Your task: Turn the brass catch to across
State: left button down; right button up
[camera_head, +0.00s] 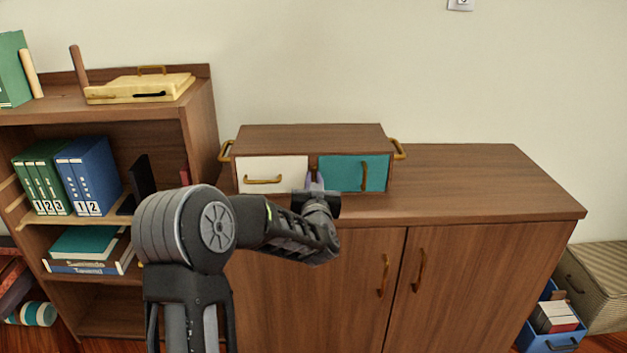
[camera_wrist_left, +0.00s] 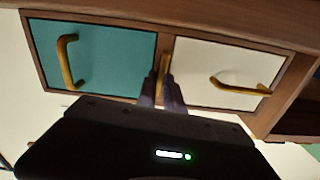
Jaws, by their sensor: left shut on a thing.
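The small wooden cabinet (camera_head: 308,138) on the sideboard has a white front (camera_head: 270,172) at left and a teal front (camera_head: 340,172) at right, each with a brass handle. The brass catch (camera_wrist_left: 165,63) sits on the divider between them; its visible part looks upright, along the divider. My left gripper (camera_head: 315,182) reaches to this divider from the front. In the left wrist view, which is turned over, the gripper's fingers (camera_wrist_left: 162,88) are shut on the catch. The fingers hide part of the catch, and in the head view it is mostly covered. My right gripper is out of view.
The sideboard top (camera_head: 470,185) is bare right of the cabinet. An open bookshelf (camera_head: 200,130) with binders and a yellow case (camera_head: 140,88) stands at left. A blue crate (camera_head: 552,338) and a striped box (camera_head: 600,275) are at lower right.

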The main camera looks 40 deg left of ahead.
pick_arm(q)
jog(key=m, duration=0.2)
jog(key=m+p, duration=0.1)
jog(key=shift+w+d+r+m, duration=0.1)
jog(key=shift+d+m, duration=0.05)
jog(key=shift+m, duration=0.25)
jog(key=m+p, duration=0.2)
jog(key=m, duration=0.2)
jog(key=shift+d+m+p, duration=0.1)
jog(key=shift+m+p, duration=0.2)
jog(key=shift+p, duration=0.05)
jog(key=m+p, duration=0.1)
jog(key=m, duration=0.1)
jog(key=m+p, duration=0.1)
jog(key=m, duration=0.1)
jog(key=shift+w+f+m+p, duration=0.1)
jog(key=shift+f+m+p, duration=0.1)
jog(key=shift+m+p, duration=0.1)
jog(key=shift+f+m+p, duration=0.15)
jog(key=shift+m+p, duration=0.4)
jog(key=shift+m, duration=0.5)
jog(key=shift+f+m+p, duration=0.1)
jog(key=shift+m+p, duration=0.4)
jog(key=shift+m, duration=0.55)
jog(key=c, duration=1.5)
grip_release()
jog(key=shift+o, duration=0.2)
jog(key=shift+d, duration=0.1)
